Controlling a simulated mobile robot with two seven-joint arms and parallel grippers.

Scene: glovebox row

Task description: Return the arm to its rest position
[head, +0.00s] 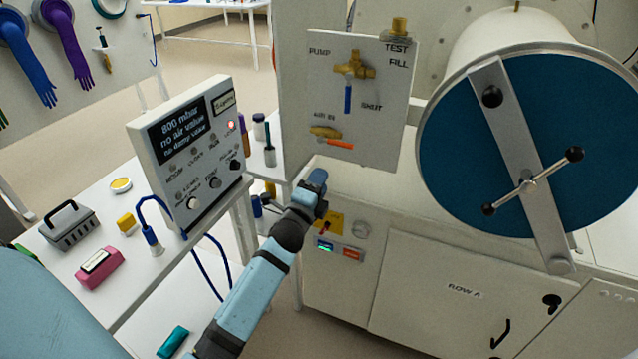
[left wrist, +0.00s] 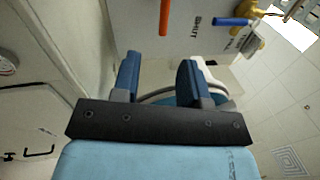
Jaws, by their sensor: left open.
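My left arm reaches in from the bottom of the head view, and its gripper (head: 317,184) is in front of the glovebox, just below the valve panel (head: 300,100). In the left wrist view the gripper (left wrist: 160,75) has its two blue fingers apart, with nothing visible between them. The orange valve handle (head: 340,144) lies roughly level, pointing right, above the gripper and apart from it. The blue valve handle (head: 348,98) hangs down toward the SHUT label. Both the orange handle (left wrist: 164,17) and blue handle (left wrist: 232,21) show beyond the fingers in the wrist view. My right gripper is out of view.
A control box (head: 190,150) with a lit display stands left of the arm on a white table (head: 95,205). A round blue antechamber door (head: 450,150) with a bar handle is at the right. Cabinet doors (head: 450,290) are below. Blue cables hang by the table.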

